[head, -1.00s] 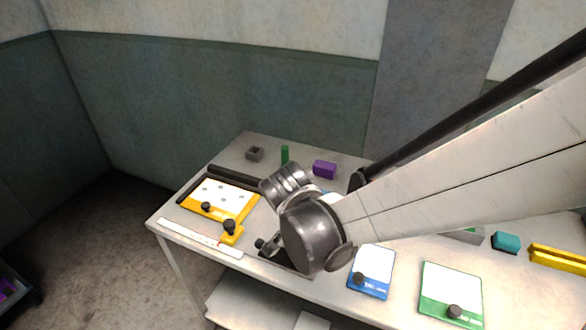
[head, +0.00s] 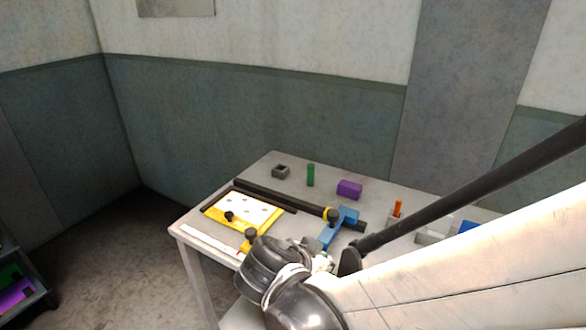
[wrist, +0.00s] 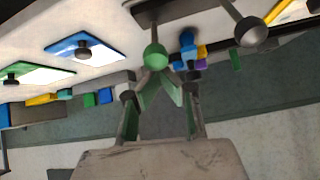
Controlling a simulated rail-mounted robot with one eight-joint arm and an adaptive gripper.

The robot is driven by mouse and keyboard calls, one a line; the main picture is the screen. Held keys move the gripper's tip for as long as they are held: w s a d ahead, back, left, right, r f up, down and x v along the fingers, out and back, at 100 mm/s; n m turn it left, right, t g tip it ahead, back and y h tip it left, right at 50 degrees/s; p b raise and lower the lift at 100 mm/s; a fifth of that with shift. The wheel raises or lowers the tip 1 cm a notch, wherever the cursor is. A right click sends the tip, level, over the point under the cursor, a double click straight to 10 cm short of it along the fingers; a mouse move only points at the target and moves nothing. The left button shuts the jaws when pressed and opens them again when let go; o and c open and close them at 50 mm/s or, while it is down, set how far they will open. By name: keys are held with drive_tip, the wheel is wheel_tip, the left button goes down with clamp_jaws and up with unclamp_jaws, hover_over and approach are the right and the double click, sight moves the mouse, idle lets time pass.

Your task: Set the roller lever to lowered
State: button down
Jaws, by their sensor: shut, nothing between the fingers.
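In the wrist view, my gripper (wrist: 160,78) is shut and empty, with its fingertips close to a green ball knob (wrist: 154,55). I cannot tell whether they touch it. The knob's stem reaches up to a dark plate (wrist: 150,14) at the top edge. A second lever with a grey ball knob (wrist: 250,32) on a rod stands to the right, apart from the fingers. No label shows which one is the roller lever. In the head view my wrist hides the levers, and the fingers are mostly hidden.
The white table (head: 262,172) holds a yellow-framed board (head: 275,212), a dark rail (head: 290,200), a purple block (head: 349,189), a green cylinder (head: 310,175) and a blue piece (head: 330,237) by the rail. Blue (wrist: 62,48) and green-framed boards (wrist: 25,80) show in the wrist view.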

drive_tip(key=shift+s+f, duration=0.25)
idle(0.3)
wheel_tip(320, 180, up, 4)
drive_tip(key=w+d+f+p, duration=0.1)
drive_tip(key=w+d+p, duration=0.1)
drive_tip(key=s+a+f+v, duration=0.1)
drive_tip(key=v, duration=0.8)
drive_tip(key=shift+p, duration=0.4)
drive_tip(key=shift+s, duration=0.15)
drive_tip(key=s+d+r+n+y, duration=0.1)
drive_tip(key=s+d+n+y, duration=0.1)
drive_tip(key=d, duration=0.4)
drive_tip(key=s+d+r+n+y, duration=0.2)
drive_tip(key=s+d+n+y, duration=0.1)
drive_tip(key=d+n, duration=0.3)
drive_tip(key=shift+d+r+n+g+y, duration=0.3)
drive_tip(key=shift+d+y, duration=0.2)
drive_tip(key=shift+d, duration=0.35)
